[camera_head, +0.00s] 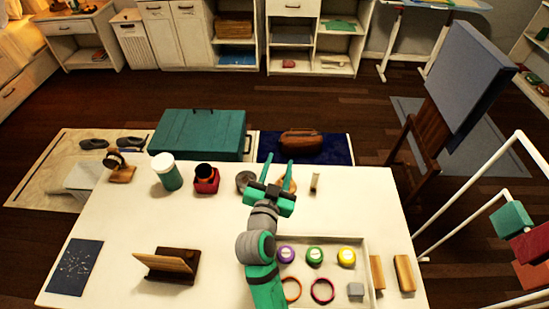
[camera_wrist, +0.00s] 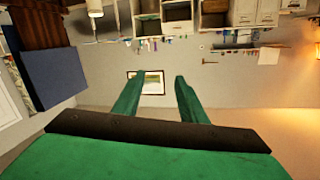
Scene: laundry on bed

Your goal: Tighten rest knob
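My gripper (camera_head: 278,170) is open and empty, raised over the back middle of the white table (camera_head: 225,225). Its two green fingers stand apart in the wrist view (camera_wrist: 160,83), with nothing between them. A wooden rest (camera_head: 170,264) with a tilted board stands at the front left of the table, away from my gripper. A smaller wooden stand (camera_head: 122,174) with a dark round piece on top is at the back left. I cannot make out a knob on either one. A grey round item (camera_head: 244,180) lies just left of my gripper; another round item is partly hidden behind it.
A white-lidded green jar (camera_head: 167,172) and a red-based dark bottle (camera_head: 206,180) stand at the back. A tray (camera_head: 373,272) with several lidded pots and rings lies right of my arm. Wooden blocks (camera_head: 404,273) and a dark speckled board (camera_head: 75,267) lie near the edges. The table's middle left is clear.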

